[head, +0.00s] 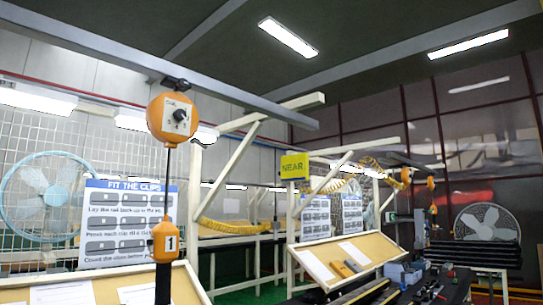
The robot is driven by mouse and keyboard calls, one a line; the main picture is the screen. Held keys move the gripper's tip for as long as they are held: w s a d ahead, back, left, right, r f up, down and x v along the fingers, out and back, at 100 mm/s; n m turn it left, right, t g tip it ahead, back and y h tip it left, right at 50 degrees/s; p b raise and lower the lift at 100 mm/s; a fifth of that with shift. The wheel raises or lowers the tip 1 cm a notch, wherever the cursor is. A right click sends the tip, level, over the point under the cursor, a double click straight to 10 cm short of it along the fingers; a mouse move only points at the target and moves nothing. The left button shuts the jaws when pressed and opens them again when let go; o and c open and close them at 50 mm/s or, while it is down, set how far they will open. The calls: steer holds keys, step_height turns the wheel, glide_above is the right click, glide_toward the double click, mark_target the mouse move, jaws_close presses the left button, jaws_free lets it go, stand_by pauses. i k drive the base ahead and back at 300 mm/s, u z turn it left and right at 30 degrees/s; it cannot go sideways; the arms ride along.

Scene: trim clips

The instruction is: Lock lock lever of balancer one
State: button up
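Balancer one (172,118) is an orange, rounded housing hanging from a grey overhead beam at the left of the head view. I cannot tell which way the lever is set. A dark cable (166,190) runs straight down from the housing to an orange block with a white label "1" (170,243). A black shaft hangs below the block and leaves the bottom of the picture. My gripper is not in view.
A sloped board with papers (110,288) stands behind the hanging cable. A "FIT THE CLIPS" sign (125,222) and a blue fan (45,195) are further back. A yellow "NEAR" sign (294,167) hangs mid-picture. A cluttered bench (440,288) is at lower right.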

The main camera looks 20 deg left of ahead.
mark_target(195, 140)
steer(key=i, duration=0.7)
steer(key=u, duration=0.9)
steer(key=i, duration=0.6)
steer(key=u, duration=0.6)
